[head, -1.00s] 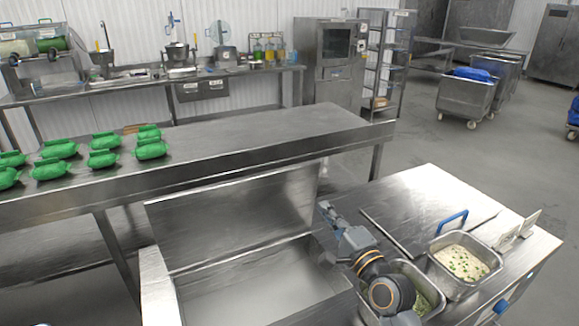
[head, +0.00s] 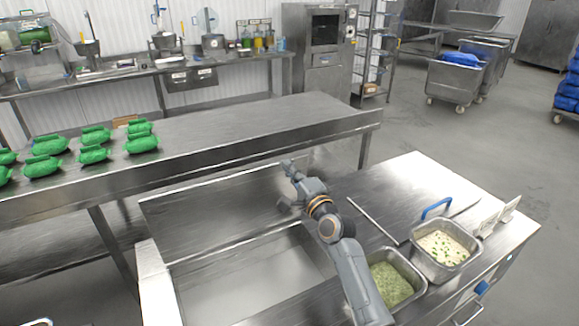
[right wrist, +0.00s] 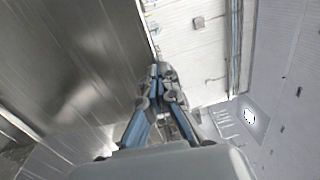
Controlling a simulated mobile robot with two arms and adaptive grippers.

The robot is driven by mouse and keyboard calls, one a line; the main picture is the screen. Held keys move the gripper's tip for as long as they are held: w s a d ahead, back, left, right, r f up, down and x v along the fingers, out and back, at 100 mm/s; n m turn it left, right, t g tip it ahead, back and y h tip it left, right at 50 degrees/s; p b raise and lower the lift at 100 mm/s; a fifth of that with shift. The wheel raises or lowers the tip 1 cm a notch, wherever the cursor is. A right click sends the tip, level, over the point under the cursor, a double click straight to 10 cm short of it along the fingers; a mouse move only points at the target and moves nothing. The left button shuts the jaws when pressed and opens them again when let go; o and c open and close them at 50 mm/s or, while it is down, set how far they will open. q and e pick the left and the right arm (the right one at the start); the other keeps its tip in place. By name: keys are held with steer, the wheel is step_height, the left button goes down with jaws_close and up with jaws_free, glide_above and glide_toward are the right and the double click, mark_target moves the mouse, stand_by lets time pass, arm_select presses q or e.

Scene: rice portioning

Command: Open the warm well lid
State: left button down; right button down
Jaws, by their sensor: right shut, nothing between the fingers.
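The warm well lid (head: 215,205) is a wide steel panel standing up along the back edge of the warm well (head: 155,285) in the head view. The well is uncovered and its bare interior shows. My right gripper (head: 288,166) is at the right end of the lid, near its upper edge, with its fingers shut and empty. In the right wrist view the shut fingers (right wrist: 160,80) are beside a broad steel surface (right wrist: 70,60); I cannot tell whether they touch it. My left gripper is not in view.
Right of the well are a pan of green food (head: 390,284) and a pan of white food (head: 444,248) with a blue handle. A steel table (head: 230,140) with several green bags (head: 142,143) stands behind the lid.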

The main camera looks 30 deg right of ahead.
mark_target(281, 177)
steer(key=shift+w, duration=0.1)
steer(key=w, duration=0.3)
steer(key=w+b, duration=0.1)
steer(key=w, duration=0.1)
steer(key=shift+a+r, duration=0.1)
steer(key=shift+r, duration=0.3)
steer(key=shift+s, duration=0.1)
steer(key=shift+a, duration=0.1)
